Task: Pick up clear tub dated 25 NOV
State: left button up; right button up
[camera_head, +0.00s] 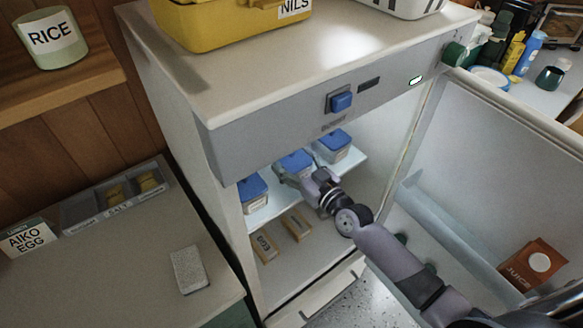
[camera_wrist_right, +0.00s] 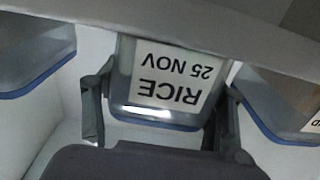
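The clear tub labelled RICE 25 NOV (camera_wrist_right: 165,108) has a blue lid and shows upside down in the middle of the right wrist view. In the head view it is the middle tub (camera_head: 294,160) on the fridge shelf, partly hidden by my gripper. My right gripper (camera_wrist_right: 170,85) has one finger on each side of it, close to its walls. I see a small gap at the left finger; contact at the right finger is unclear. In the head view my right gripper (camera_head: 292,174) reaches into the fridge. My left gripper is not in view.
Blue-lidded tubs stand at the left (camera_head: 252,188) and right (camera_head: 333,145) on the same shelf (camera_head: 268,212). The fridge top panel (camera_head: 300,130) overhangs them. Two labelled blocks (camera_head: 297,225) lie below. The open door (camera_head: 480,170) stands right of my arm.

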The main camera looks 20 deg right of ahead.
jog(key=c, duration=0.7)
jog(key=shift+c, duration=0.4)
jog(key=shift+r, duration=0.15)
